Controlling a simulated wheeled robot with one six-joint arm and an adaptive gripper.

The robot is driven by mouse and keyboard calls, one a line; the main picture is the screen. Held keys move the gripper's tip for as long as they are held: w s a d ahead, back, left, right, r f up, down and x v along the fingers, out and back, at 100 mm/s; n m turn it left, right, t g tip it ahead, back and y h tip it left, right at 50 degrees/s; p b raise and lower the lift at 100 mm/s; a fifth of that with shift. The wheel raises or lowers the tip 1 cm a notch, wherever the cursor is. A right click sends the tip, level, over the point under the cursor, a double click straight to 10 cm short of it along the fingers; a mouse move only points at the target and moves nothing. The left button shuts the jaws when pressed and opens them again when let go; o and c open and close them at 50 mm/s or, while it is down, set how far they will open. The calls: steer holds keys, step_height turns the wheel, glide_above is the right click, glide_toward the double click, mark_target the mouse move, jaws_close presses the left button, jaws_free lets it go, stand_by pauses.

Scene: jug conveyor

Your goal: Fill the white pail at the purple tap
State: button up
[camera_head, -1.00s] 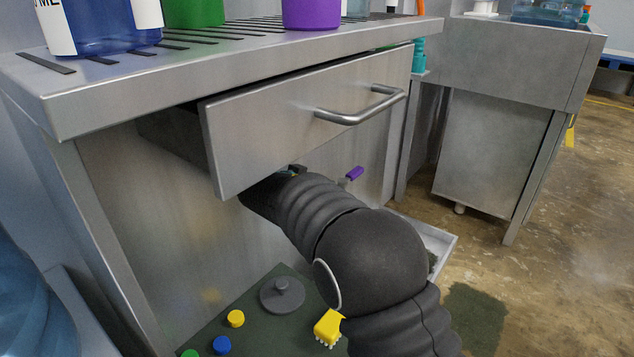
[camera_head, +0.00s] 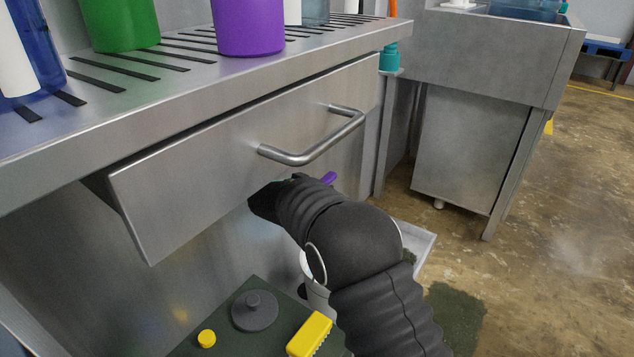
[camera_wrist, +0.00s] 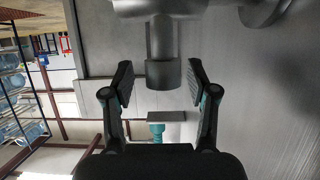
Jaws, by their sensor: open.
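The purple tap lever (camera_head: 328,179) shows just above my arm in the head view, below the drawer front. The tap's body is hidden there by my arm. A white pail (camera_head: 318,295) shows only as a strip beside my arm, low near the floor; its inside is hidden. In the wrist view my gripper (camera_wrist: 160,90) is open, with a finger on each side. A dark grey cylindrical fitting (camera_wrist: 163,74) lies between the fingers in the picture, with gaps on both sides. I cannot tell whether it belongs to the tap.
A steel drawer (camera_head: 190,190) with a bar handle (camera_head: 310,150) stands partly open above my arm. Purple (camera_head: 249,28) and green (camera_head: 120,22) containers stand on the slotted counter. A dark mat (camera_head: 240,345) holds a grey knobbed disc (camera_head: 254,311) and a yellow brush (camera_head: 309,335).

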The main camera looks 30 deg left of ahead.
steer(key=shift+s+a, duration=0.1)
steer(key=shift+a, duration=0.1)
steer(key=shift+c, duration=0.2)
jaws_close()
stand_by(0.4)
steer(key=shift+f+b, duration=0.1)
steer(key=shift+b, duration=0.25)
steer(key=shift+m, duration=0.3)
steer(key=n+b, duration=0.1)
steer(key=b, duration=0.2)
steer(key=shift+f, duration=0.25)
steer(key=shift+r+y, duration=0.4)
steer(key=shift+o, duration=0.3)
jaws_free()
